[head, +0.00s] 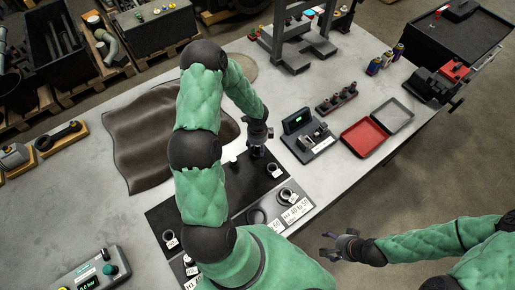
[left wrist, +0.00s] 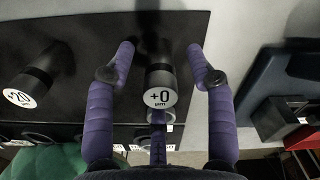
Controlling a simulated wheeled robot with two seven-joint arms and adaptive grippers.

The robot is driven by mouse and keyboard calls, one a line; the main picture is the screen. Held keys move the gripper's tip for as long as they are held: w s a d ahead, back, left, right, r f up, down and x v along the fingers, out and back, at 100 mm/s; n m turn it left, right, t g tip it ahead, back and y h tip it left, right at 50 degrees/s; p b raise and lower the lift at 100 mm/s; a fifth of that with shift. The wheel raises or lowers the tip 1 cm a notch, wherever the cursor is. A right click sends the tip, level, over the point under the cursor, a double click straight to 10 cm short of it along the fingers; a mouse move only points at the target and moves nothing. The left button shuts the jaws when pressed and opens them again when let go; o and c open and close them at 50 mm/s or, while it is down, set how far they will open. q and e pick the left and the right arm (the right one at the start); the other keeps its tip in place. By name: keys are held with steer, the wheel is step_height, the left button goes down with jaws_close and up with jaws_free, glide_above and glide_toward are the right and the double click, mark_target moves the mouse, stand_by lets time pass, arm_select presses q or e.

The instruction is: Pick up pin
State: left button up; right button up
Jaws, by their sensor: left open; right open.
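In the left wrist view a dark cylindrical pin with a round white end marked "+0" (left wrist: 158,88) stands on a black mat. My left gripper (left wrist: 160,58) is open, with its purple fingers on either side of this pin and gaps between them and it. A second dark pin marked "+20" (left wrist: 35,82) stands to the left, outside the fingers. In the head view my left gripper (head: 258,138) points down at the upper part of the black mat (head: 235,190) and hides what is under it. My right gripper (head: 340,240) is open and empty, off the table's front edge.
A gauge stand with a lit display (head: 309,135) is right of my left gripper. Beyond it are a red tray (head: 367,138), a grey tray (head: 391,115) and a small rack (head: 337,97). A brown cloth (head: 155,135) lies left. A control box (head: 95,275) sits at lower left.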

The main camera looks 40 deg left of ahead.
arm_select(q)
step_height(320, 180, down, 2)
jaws_close()
stand_by(0.3)
steer(key=shift+r, duration=0.1)
